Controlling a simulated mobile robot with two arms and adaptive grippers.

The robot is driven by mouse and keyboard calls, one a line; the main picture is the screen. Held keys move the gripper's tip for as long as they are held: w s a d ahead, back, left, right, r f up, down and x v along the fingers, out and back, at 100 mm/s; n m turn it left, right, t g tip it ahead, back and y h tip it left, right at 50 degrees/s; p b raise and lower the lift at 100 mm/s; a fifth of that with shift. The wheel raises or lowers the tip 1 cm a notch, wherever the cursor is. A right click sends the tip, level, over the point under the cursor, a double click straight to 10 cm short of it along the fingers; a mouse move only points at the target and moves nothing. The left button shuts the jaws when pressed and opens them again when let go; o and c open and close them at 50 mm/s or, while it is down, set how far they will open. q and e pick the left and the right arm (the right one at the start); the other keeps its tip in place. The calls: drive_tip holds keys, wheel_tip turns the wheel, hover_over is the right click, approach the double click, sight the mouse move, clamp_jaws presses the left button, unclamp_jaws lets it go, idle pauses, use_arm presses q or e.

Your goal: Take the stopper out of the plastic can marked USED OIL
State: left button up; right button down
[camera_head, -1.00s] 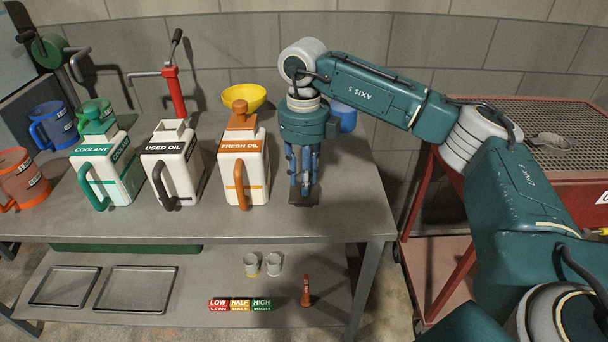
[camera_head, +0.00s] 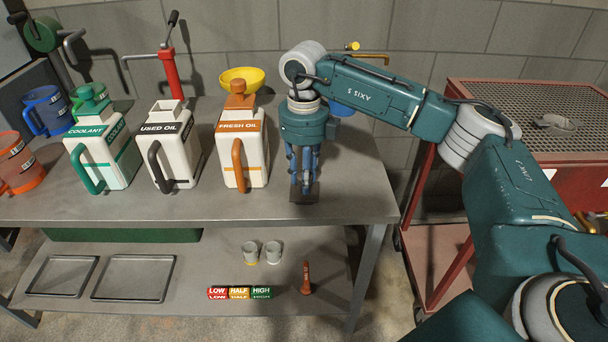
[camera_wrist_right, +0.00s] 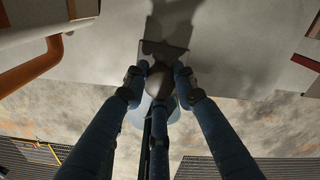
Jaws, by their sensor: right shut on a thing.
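The USED OIL can (camera_head: 172,145) is a white plastic can with a dark handle, standing upright on the table between the COOLANT can and the FRESH OIL can. Its square neck (camera_head: 166,111) is open, with no stopper in it. My right gripper (camera_head: 304,178) points down over the table, right of the FRESH OIL can. It is shut on a dark, flat, square stopper (camera_head: 304,195), gripped by its knob. In the right wrist view the stopper (camera_wrist_right: 165,52) sits between the fingertips. Whether it touches the table I cannot tell. My left gripper is not in view.
The COOLANT can (camera_head: 104,158) and the FRESH OIL can (camera_head: 242,155) have their stoppers in. A yellow funnel (camera_head: 243,78) and a red pump (camera_head: 170,75) stand behind. Jugs crowd the left. The table's (camera_head: 350,195) right front is clear.

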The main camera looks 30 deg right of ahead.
drive_tip(key=c, duration=1.3)
unclamp_jaws()
drive_tip(key=shift+c, duration=0.2)
wheel_tip(320, 180, up, 12)
